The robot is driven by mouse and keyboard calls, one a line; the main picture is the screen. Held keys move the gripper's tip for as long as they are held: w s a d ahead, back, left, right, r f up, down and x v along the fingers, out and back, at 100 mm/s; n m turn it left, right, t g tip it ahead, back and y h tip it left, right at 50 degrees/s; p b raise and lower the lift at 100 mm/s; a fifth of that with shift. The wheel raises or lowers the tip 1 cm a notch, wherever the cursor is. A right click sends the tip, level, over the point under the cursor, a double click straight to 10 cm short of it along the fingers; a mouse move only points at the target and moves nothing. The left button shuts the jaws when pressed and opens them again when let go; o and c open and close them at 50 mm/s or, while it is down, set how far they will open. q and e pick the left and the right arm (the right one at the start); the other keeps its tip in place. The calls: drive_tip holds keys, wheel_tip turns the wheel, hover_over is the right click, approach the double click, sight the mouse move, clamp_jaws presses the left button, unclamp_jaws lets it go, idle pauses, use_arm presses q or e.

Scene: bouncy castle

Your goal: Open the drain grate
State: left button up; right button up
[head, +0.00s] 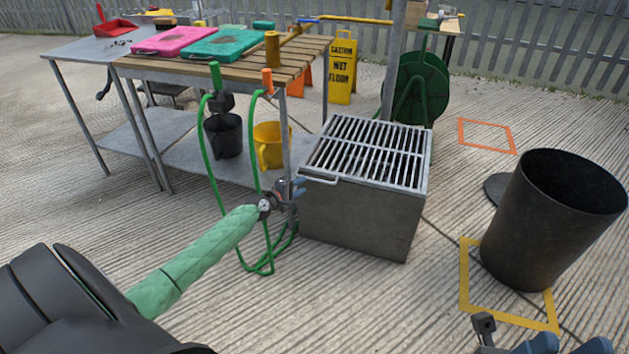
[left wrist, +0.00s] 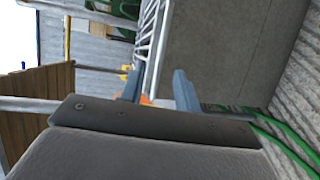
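The drain grate (head: 372,140) is a frame of grey metal bars lying flat on top of a grey metal box (head: 360,222). A pale handle (head: 318,177) sits at its near left edge. My left gripper (head: 302,188) is beside the box's near left corner, just below and left of the handle. In the left wrist view, its two blue fingers (left wrist: 158,90) stand apart, with the grate's edge (left wrist: 152,55) showing beyond and between them. I cannot tell whether they touch the handle. My right gripper (head: 569,344) is at the bottom right, fingers apart and empty, partly cut off.
A wooden-topped table (head: 225,64) with a green hose (head: 214,160) hanging at its front stands left of the box. A black bin (head: 552,220) stands to the right. A hose reel (head: 420,88) and yellow wet-floor sign (head: 342,70) are behind.

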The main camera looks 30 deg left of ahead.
sight(314, 179)
use_arm(q)
drive_tip(key=shift+b+x, duration=0.8)
drive_tip(key=shift+x, duration=3.15)
clamp_jaws()
